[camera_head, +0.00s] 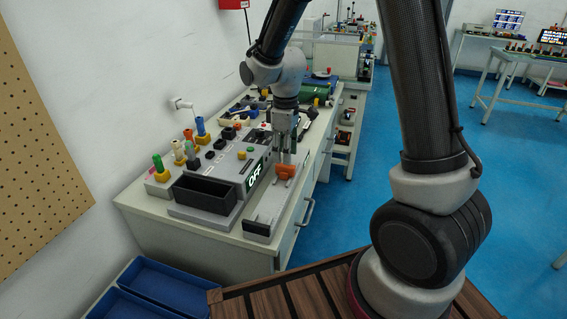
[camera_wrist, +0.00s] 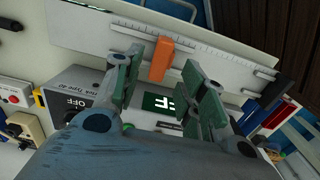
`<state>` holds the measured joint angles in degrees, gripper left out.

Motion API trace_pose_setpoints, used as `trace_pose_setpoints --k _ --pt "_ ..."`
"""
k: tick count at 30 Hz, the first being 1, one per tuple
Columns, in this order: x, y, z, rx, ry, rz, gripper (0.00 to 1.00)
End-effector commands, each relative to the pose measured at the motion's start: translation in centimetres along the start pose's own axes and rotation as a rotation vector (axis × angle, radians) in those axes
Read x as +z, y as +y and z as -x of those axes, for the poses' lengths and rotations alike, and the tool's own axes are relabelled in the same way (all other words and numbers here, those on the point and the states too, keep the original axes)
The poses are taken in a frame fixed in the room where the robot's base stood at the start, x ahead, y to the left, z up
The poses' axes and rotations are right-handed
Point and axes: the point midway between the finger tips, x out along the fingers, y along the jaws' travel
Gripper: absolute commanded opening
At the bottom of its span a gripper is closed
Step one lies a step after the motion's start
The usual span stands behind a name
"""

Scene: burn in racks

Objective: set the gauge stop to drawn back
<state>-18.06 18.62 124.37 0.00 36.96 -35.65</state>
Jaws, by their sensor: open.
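The gauge stop is an orange block (camera_head: 286,171) on a pale ruled rail (camera_head: 266,212) along the bench's front side. In the head view it sits toward the far end of the rail. My gripper (camera_head: 288,152) points down just above it, fingers open. In the wrist view the orange stop (camera_wrist: 161,59) shows between the two open green-padded fingers (camera_wrist: 161,68), near their tips. The ruled rail (camera_wrist: 215,50) runs behind it with tick marks. I cannot tell whether either finger touches the stop.
A grey tester with an OFF display (camera_head: 255,174) and a black open bin (camera_head: 204,192) stand beside the rail. Several coloured plugs (camera_head: 178,150) stand by the wall. Blue trays (camera_head: 158,286) lie at the lower left. The blue floor (camera_head: 350,210) right of the bench is clear.

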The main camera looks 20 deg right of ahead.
Motion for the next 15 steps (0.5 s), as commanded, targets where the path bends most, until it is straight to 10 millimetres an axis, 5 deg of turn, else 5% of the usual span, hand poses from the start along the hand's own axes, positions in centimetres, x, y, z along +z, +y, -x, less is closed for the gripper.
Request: trace_pose_setpoints --k 7,15 --pt "0.1 -0.1 -4.1 -0.002 -0.004 0.0 0.41" --pt "0.0 0.0 -5.5 0.0 -0.001 0.0 0.41"
